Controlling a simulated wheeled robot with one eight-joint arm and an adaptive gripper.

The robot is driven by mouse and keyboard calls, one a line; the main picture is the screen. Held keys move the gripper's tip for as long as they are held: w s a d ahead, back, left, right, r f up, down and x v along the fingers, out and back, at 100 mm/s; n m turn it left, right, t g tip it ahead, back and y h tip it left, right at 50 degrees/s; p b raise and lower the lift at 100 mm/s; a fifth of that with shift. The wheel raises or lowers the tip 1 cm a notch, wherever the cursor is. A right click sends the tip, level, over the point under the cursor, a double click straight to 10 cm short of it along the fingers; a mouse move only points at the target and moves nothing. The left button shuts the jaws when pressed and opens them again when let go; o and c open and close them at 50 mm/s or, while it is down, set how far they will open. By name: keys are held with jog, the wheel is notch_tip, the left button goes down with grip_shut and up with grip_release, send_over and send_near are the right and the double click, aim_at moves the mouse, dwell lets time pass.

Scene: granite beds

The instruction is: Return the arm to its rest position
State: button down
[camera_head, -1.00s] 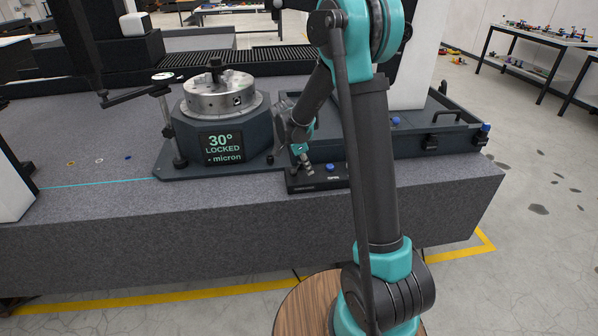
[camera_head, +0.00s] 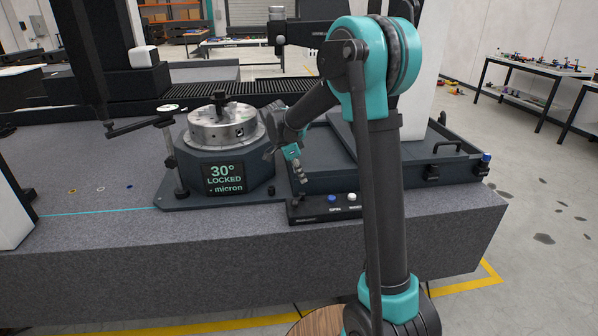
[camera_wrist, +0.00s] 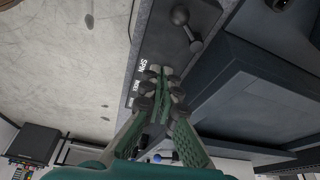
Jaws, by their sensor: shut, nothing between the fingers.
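My teal and dark grey arm stands in front of the granite bed in the head view. My gripper (camera_head: 298,172) hangs above the small black button panel (camera_head: 322,208), to the right of the rotary table. In the wrist view my gripper (camera_wrist: 160,85) has its green fingers together, with nothing between them. The panel (camera_wrist: 150,60), with a "SPIN" label, lies beyond the fingertips there. In the head view a blue button (camera_head: 334,198) and a white button (camera_head: 352,197) show on the panel.
The rotary table (camera_head: 190,165) with its steel chuck (camera_head: 222,130) stands close to the left of my gripper. A dark tray (camera_head: 455,172) lies to the right on the granite bed (camera_head: 130,245). The bed is mostly clear at the left.

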jog(key=s+d+f+n+t+y, duration=0.1)
jog(key=s+d+f+n, duration=0.1)
jog(key=s+n, duration=0.3)
jog(key=s+d+f+n+t+y, duration=0.1)
jog(key=s+d+f+n, duration=0.2)
jog(key=s, duration=1.1)
jog(key=s+d+f+n+t+y, duration=0.1)
jog(key=s+d+n, duration=0.4)
jog(key=s, duration=0.5)
jog(key=f+n+y, duration=0.1)
jog(key=n, duration=0.1)
jog(key=shift+d+f+n, duration=0.2)
jog(key=shift+n, duration=0.2)
